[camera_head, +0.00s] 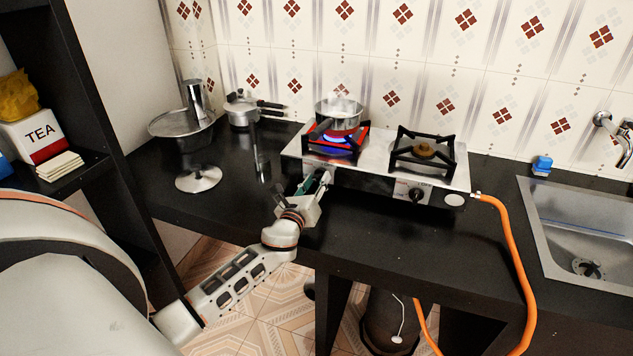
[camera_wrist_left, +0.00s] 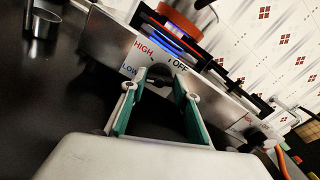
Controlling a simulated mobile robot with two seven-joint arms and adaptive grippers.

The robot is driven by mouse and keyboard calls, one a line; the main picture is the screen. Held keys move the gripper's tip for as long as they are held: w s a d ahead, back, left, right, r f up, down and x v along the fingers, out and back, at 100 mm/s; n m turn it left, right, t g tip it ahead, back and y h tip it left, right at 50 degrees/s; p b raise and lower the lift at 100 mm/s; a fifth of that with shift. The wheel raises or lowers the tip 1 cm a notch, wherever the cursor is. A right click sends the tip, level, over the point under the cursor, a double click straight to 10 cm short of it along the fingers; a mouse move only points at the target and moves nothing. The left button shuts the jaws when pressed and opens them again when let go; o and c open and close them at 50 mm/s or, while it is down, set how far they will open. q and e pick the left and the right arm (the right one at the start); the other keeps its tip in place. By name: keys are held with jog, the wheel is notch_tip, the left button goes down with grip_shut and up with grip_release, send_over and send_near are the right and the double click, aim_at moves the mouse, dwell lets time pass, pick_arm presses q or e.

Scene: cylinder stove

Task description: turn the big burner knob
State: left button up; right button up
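The gas stove (camera_head: 375,165) stands on the black counter. Its left burner, under a metal pot (camera_head: 339,113), burns with a blue flame (camera_head: 336,146). My left gripper (camera_head: 318,182) is at the stove's front panel, in front of the left knob, which it mostly hides in the head view. In the left wrist view the gripper (camera_wrist_left: 158,98) has its green-padded fingers spread apart, with the dark knob (camera_wrist_left: 160,71) between or just beyond the tips; contact is unclear. HIGH, LOW and OFF are printed around it. My right gripper is not in view.
The right knob (camera_head: 416,194) sits below the unlit right burner (camera_head: 424,151). An orange hose (camera_head: 512,250) runs from the stove's right side. A sink (camera_head: 588,235) is at right. Pans and a lid (camera_head: 198,178) stand at left.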

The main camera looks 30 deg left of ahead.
pick_arm(q)
jog(key=shift+c, duration=0.6)
jog(key=shift+n, duration=0.9)
jog(key=o, duration=1.1)
jog(key=v, duration=1.2)
jog(key=shift+r, duration=0.1)
